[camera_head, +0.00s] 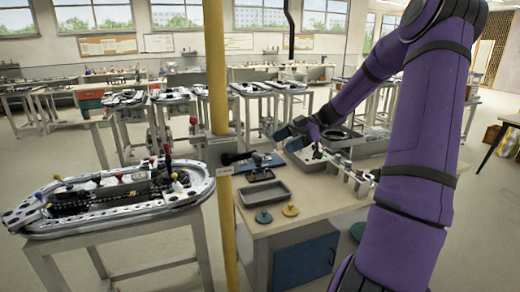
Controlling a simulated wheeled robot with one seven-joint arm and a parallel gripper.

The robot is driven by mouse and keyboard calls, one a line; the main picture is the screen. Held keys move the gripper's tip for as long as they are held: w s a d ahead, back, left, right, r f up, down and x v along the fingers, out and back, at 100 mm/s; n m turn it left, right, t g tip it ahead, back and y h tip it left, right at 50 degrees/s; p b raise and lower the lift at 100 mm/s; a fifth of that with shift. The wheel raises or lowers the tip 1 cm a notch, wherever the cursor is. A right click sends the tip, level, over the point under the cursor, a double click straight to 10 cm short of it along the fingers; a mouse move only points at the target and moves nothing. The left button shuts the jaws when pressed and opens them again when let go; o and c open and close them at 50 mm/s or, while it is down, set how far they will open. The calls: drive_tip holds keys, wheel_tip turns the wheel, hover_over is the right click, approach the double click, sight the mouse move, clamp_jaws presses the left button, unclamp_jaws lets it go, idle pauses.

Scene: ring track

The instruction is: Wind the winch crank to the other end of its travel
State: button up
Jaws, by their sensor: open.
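A dark crank-like part (238,157) sticks out to the right from beside the yellow post, above the near workbench. It looks like the winch crank, but it is too small to make out its handle clearly. My gripper (284,134) hangs at the end of my purple arm, over the back of the workbench, up and to the right of that part. It is open and apart from the crank. Nothing shows between its fingers, though they are small and dark here.
The yellow post (217,70) stands upright at the bench's left side. A metal ring track (60,225) stands at left.

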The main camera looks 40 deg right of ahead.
sight(257, 154)
drive_tip(key=shift+h, duration=0.3)
drive_tip(key=x, duration=0.5)
drive_tip(key=w+x, duration=0.1)
drive_tip(key=x, duration=0.4)
drive_tip(key=shift+w+d, duration=0.15)
drive_tip(key=shift+d, duration=0.1)
drive_tip(key=shift+c, duration=0.2)
drive_tip(key=shift+f, duration=0.2)
drive_tip(key=c, duration=1)
